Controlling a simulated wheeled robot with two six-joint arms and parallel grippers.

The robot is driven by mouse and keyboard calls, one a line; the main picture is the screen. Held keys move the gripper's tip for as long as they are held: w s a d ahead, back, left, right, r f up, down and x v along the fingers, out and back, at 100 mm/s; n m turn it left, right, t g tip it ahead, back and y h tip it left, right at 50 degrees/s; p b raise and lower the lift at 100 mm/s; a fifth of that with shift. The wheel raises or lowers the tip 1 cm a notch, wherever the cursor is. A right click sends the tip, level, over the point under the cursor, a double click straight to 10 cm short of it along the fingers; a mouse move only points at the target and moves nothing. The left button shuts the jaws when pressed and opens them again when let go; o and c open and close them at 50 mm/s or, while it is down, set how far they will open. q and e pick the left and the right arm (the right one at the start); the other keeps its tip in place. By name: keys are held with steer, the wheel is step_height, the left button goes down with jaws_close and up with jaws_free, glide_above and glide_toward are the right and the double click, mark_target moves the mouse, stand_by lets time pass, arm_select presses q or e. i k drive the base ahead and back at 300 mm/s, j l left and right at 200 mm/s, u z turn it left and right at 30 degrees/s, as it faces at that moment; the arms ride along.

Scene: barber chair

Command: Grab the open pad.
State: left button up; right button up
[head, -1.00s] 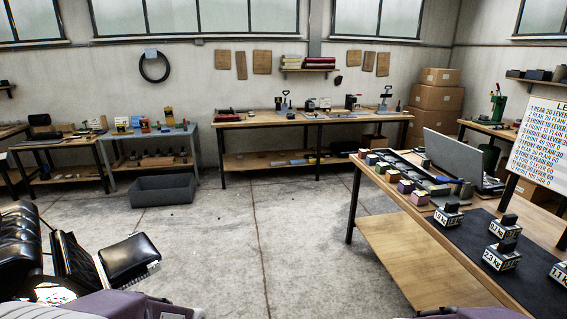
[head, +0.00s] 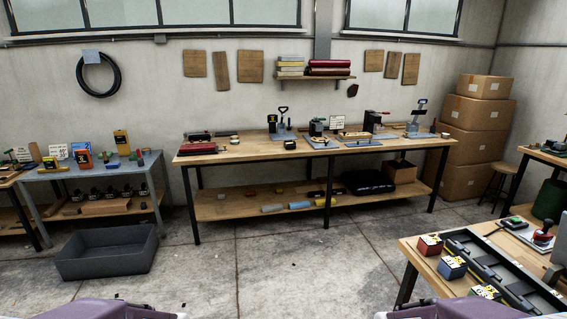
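I cannot tell which thing is the open pad; the small items are too far off to make out. The wooden workbench (head: 262,154) by the back wall holds a red flat case (head: 197,148), a black stand with a loop handle (head: 282,122) and other small tools and blocks on grey mats. A black puffy cushion (head: 366,183) lies on its lower shelf at the right, near several pale rolls (head: 298,205). Only purple parts of my arms show at the bottom edge, left and right. Neither gripper can be seen.
A grey open bin (head: 108,252) stands on the floor at left, before a blue-grey table (head: 100,168). A table (head: 420,262) with a black tray and coloured blocks juts in at lower right. Cardboard boxes (head: 475,140) fill the back right. The middle floor is clear.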

mark_target(289, 144)
steer(key=i, duration=3.5)
steer(key=i+z, duration=0.15)
steer(key=i, duration=0.3)
steer(key=i+z, duration=0.2)
steer(key=i, duration=0.25)
steer(key=i+j+z, duration=0.15)
steer(key=i, duration=0.25)
steer(key=i+j+z, duration=0.2)
steer(key=i, duration=0.25)
steer(key=i+l, duration=0.1)
steer(key=l, duration=0.15)
steer(key=i+l, duration=0.1)
steer(key=l, duration=0.1)
